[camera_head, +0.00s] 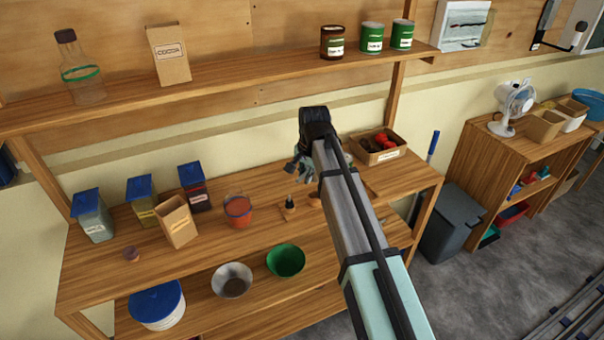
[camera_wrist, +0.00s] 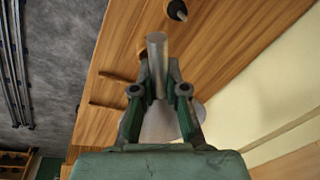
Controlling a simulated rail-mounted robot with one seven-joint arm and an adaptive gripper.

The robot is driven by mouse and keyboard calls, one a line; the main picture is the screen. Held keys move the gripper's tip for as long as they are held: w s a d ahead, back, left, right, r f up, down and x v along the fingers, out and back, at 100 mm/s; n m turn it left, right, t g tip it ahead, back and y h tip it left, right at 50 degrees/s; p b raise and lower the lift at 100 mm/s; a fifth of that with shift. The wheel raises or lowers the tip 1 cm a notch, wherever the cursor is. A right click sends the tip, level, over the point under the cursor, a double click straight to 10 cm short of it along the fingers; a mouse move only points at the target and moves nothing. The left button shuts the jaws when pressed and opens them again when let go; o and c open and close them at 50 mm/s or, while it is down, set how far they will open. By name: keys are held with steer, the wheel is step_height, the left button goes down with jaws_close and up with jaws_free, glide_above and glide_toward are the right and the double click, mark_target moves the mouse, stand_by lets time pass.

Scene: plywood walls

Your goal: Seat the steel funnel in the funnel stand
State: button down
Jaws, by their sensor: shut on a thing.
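The steel funnel (camera_wrist: 157,48) is in my gripper (camera_wrist: 158,82) in the wrist view. Its grey tube points away from the wrist, between the two fingers, and its wide cone shows behind them. My gripper is shut on it, above the wooden bench. In the head view my gripper (camera_head: 300,168) is over the bench's back part, and my arm hides most of it; I cannot make out the funnel there. I cannot pick out the funnel stand for certain. A small brown thing (camera_head: 314,200) shows beside my arm, partly hidden.
A small wooden block with a dark top (camera_head: 289,207), a red-brown pot (camera_head: 238,211) and an open carton (camera_head: 178,222) stand left of my arm. A cardboard box of red and dark items (camera_head: 378,148) is at right. A shelf (camera_head: 230,80) runs above the bench.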

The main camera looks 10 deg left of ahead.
steer(key=shift+a, duration=0.1)
steer(key=shift+s+f, duration=0.1)
steer(key=shift+f, duration=0.05)
step_height(320, 180, down, 6)
steer(key=b, duration=0.2)
stand_by(0.8)
steer(key=shift+f+b, duration=0.55)
steer(key=shift+f, duration=1.2)
stand_by(2.4)
steer(key=c, duration=1.1)
jaws_free()
steer(key=shift+c, duration=0.2)
step_height(320, 180, up, 12)
steer(key=s+d, duration=0.1)
steer(key=shift+s, duration=0.35)
